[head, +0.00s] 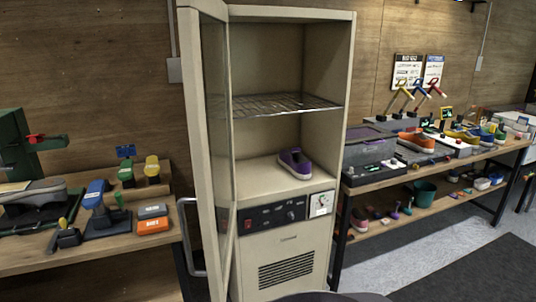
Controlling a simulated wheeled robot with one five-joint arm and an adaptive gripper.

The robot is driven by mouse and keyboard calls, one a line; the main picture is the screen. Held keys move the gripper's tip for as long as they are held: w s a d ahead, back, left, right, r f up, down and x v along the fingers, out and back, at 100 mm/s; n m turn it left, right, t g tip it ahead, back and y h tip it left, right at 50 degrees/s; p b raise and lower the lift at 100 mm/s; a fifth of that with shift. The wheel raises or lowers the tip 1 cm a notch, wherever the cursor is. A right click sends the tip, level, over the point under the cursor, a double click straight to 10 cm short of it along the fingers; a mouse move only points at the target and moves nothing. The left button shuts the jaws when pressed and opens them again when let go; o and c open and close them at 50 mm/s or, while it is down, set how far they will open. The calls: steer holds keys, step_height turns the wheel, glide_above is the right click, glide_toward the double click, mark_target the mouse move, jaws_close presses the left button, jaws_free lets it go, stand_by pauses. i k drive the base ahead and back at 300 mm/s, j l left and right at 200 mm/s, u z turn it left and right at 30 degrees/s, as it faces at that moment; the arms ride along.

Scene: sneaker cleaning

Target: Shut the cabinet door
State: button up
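The cabinet (341,115) is a tall cream unit in the middle of the head view. Its door (190,120) is hinged on the left and stands wide open toward me, seen nearly edge-on with a framed glass panel. A metal handle (186,240) is on the door's left, outer side. Inside are a wire shelf (285,104) and a purple sneaker (295,163) on the cabinet floor. A control panel (270,217) and a vent (287,270) are below. My gripper is not in view.
A wooden bench (100,257) with brushes, blocks and a green device (22,150) stands left, close to the door handle. A long workbench (440,165) with sneakers and tools stands right of the cabinet. Grey floor (400,255) is open at the front right, with a dark mat (480,275).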

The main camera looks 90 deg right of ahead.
mark_target(226, 206)
steer(key=z, duration=2.8)
steer(key=i+j, duration=0.1)
steer(key=j, duration=0.2)
steer(key=i+j, duration=0.15)
steer(key=j, duration=0.2)
steer(key=i+j, duration=0.1)
steer(key=j, duration=0.2)
steer(key=i+j, duration=0.1)
steer(key=j, duration=0.25)
steer(key=i+z, duration=0.05)
